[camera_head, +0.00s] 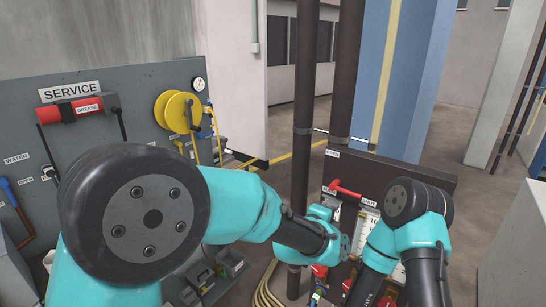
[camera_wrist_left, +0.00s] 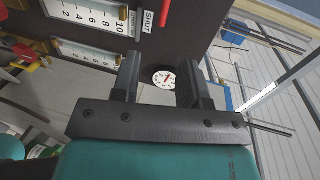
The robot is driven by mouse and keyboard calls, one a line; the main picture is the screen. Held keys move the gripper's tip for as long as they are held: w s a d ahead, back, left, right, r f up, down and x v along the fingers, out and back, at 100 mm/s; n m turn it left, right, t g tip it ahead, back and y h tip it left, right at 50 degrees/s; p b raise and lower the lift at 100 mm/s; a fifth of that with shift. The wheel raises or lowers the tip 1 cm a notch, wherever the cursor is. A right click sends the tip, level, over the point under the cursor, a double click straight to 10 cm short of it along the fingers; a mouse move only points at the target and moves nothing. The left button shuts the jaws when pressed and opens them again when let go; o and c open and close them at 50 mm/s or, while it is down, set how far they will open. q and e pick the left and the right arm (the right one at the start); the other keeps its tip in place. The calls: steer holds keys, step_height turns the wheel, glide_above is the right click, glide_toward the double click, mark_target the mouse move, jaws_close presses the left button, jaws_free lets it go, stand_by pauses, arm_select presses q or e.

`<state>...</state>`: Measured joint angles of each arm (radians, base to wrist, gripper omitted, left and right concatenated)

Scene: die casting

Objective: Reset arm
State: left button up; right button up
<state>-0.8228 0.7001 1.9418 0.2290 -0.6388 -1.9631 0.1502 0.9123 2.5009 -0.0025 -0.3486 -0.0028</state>
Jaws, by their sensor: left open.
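My left arm (camera_head: 240,205) crosses the middle of the head view toward a dark panel; its gripper is not clear there. In the left wrist view my left gripper (camera_wrist_left: 163,75) is open, its two dark fingers apart with nothing held between them. A white round gauge (camera_wrist_left: 164,77) with a red needle shows beyond the gap. My right arm (camera_head: 405,205) is bent in front of the same panel at the right; its gripper is not visible.
The dark panel (camera_head: 430,178) carries a red lever (camera_head: 345,190) and white scales. A grey service board (camera_head: 130,125) with a yellow hose reel (camera_head: 178,112) stands at the left. Dark vertical pipes (camera_head: 303,110) rise beside the panel. Open floor (camera_head: 465,195) lies at the right.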

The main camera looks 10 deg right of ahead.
arm_select(q)
steer(key=w+a+f+n+g+y, duration=0.1)
steer(key=a+f+n+g+y, duration=0.35)
steer(key=a+f+n, duration=1.45)
steer(key=s+a+f+n+g+y, duration=0.1)
steer(key=s+a+f+n+g, duration=0.2)
steer(key=s+a+f, duration=0.7)
steer(key=s+a+f+n+g+y, duration=0.1)
steer(key=s+a+f+n+g, duration=0.2)
steer(key=s+a+f+n, duration=0.3)
steer(key=s+a+f, duration=0.5)
steer(key=a+f, duration=0.1)
steer(key=a, duration=0.4)
steer(key=shift+s+f, duration=0.15)
steer(key=shift+d+y, duration=0.1)
steer(key=shift+y, duration=0.15)
